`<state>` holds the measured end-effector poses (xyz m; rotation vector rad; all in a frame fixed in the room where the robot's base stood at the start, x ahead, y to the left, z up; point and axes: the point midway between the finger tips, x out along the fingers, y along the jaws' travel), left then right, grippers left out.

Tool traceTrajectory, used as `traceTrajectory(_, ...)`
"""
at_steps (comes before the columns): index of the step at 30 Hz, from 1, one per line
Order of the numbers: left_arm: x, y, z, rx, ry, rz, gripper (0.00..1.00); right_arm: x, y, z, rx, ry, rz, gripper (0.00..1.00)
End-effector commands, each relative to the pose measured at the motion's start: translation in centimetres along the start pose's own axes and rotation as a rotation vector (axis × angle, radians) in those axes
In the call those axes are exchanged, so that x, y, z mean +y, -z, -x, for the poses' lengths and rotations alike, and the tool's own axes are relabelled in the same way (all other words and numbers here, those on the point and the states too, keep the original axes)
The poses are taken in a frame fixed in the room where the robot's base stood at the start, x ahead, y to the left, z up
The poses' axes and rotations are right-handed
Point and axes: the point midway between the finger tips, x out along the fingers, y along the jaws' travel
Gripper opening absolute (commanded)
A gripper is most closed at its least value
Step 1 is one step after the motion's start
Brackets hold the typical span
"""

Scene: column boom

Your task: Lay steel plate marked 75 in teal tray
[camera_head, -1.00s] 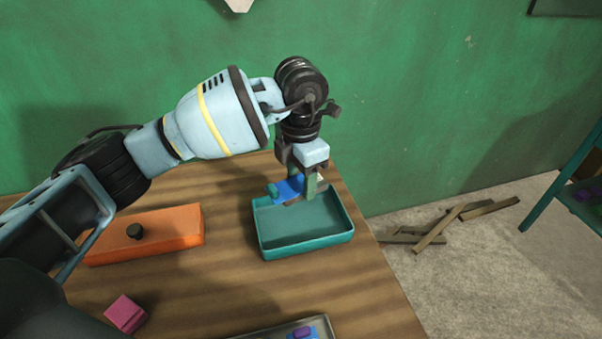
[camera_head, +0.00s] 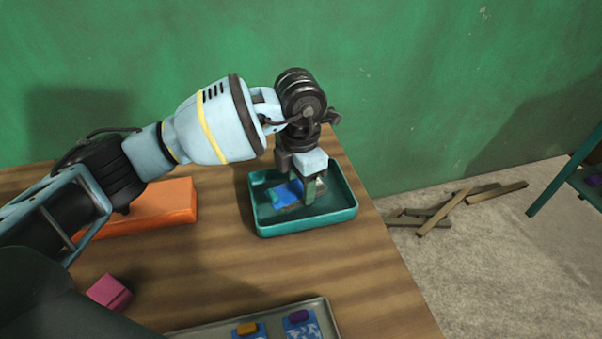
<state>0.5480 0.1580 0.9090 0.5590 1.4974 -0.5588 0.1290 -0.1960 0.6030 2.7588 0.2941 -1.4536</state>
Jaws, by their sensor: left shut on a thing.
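The teal tray (camera_head: 262,229) stands on the wooden table near its right edge. My left gripper (camera_head: 309,196) points down inside the tray's outline, shut on a blue plate (camera_head: 290,191) with a teal knob-like piece at its left end. The plate is low, within the tray walls; I cannot tell whether it touches the floor. The gripper hides its right part, and no number is readable on it. My right gripper is not in view.
A grey tray (camera_head: 328,320) at the near edge holds blue plates with an orange knob (camera_head: 246,328) and a purple knob (camera_head: 299,316). An orange box (camera_head: 165,203) and a pink block (camera_head: 110,292) lie left. Wood scraps (camera_head: 440,212) lie on the floor. A green wall stands behind.

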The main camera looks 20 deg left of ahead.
Motion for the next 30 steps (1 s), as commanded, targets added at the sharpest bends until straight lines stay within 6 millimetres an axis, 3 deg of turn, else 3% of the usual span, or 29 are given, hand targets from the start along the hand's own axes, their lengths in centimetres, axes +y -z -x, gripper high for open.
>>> traceTrajectory(14,0.01,-0.06,-0.90,-0.004,0.000,0.000,0.06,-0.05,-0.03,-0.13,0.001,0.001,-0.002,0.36)
traceTrajectory(15,0.01,-0.06,-0.90,-0.003,0.000,0.000,0.56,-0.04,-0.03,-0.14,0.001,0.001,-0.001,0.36)
traceTrajectory(18,0.00,-0.05,-0.93,-0.003,0.000,0.000,0.69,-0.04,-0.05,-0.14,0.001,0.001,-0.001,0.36)
traceTrajectory(20,0.00,-0.04,-0.96,-0.002,0.000,-0.001,0.76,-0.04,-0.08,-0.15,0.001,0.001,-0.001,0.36)
traceTrajectory(30,-0.01,0.00,-0.71,0.000,0.000,0.000,0.76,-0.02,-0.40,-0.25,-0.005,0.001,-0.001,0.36)
